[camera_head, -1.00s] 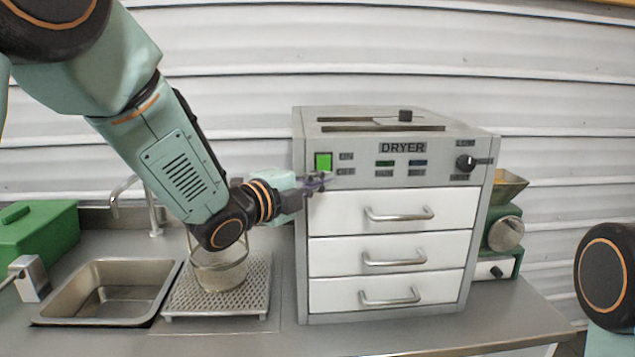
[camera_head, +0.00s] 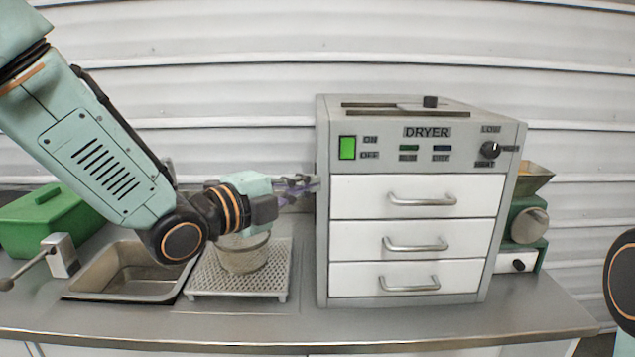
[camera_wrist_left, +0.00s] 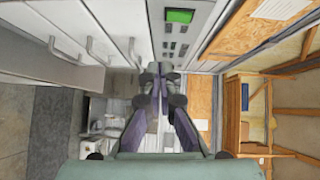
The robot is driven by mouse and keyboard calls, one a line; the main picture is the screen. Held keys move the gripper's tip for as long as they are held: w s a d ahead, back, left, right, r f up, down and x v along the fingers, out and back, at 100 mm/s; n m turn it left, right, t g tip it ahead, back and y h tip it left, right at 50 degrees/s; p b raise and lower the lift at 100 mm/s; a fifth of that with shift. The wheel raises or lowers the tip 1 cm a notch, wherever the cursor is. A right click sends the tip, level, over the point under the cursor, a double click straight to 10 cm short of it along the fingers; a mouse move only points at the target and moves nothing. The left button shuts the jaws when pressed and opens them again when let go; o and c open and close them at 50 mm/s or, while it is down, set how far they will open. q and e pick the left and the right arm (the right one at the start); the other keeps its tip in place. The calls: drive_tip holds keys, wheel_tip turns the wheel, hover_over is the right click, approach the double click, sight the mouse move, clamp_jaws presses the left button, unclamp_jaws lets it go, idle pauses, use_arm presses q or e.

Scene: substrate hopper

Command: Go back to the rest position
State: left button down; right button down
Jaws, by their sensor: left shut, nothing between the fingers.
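My left gripper (camera_head: 312,187) is shut and empty. In the head view its fingertips are by the left edge of the dryer (camera_head: 508,165), below the green ON/OFF switch (camera_head: 347,148). I cannot tell whether they touch the dryer. In the left wrist view the shut fingers (camera_wrist_left: 160,72) point toward the dryer's panel, and the green switch (camera_wrist_left: 180,16) shows above them. Of my right arm only a dark joint shows at the right edge of the head view; its gripper is out of view.
The dryer has three closed white drawers (camera_head: 350,205). Left of it, a basket (camera_head: 243,258) stands on a perforated tray (camera_head: 235,282), beside a sink (camera_head: 125,275) and a green box (camera_head: 50,222). A green machine (camera_head: 526,225) stands to the right. The counter's front strip is clear.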

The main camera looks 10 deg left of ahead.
use_arm(q)
drive_tip(key=shift+s+a, duration=0.1)
drive_tip(key=shift+s, duration=0.15)
drive_tip(key=s+a+f+n+g+y+b, duration=0.1)
drive_tip(key=s+a+f+n+g+y, duration=0.15)
drive_tip(key=f+n, duration=0.6)
drive_tip(key=s+a+f+n+g+y+b, duration=0.15)
drive_tip(key=s+f+n, duration=0.3)
drive_tip(key=f, duration=0.75)
drive_tip(key=s+a+f+n+g+y+b, duration=0.1)
drive_tip(key=s+f+n+g+y+b, duration=0.15)
drive_tip(key=f+n, duration=0.7)
drive_tip(key=s+a+f+n+g+y+b, duration=0.1)
drive_tip(key=s+f+g+b, duration=0.3)
drive_tip(key=s+f, duration=2)
drive_tip(key=s+a+g+y, duration=0.1)
drive_tip(key=s+g, duration=0.3)
drive_tip(key=shift+s+f, duration=0.2)
drive_tip(key=shift+w+g, duration=0.1)
drive_tip(key=shift+g, duration=0.15)
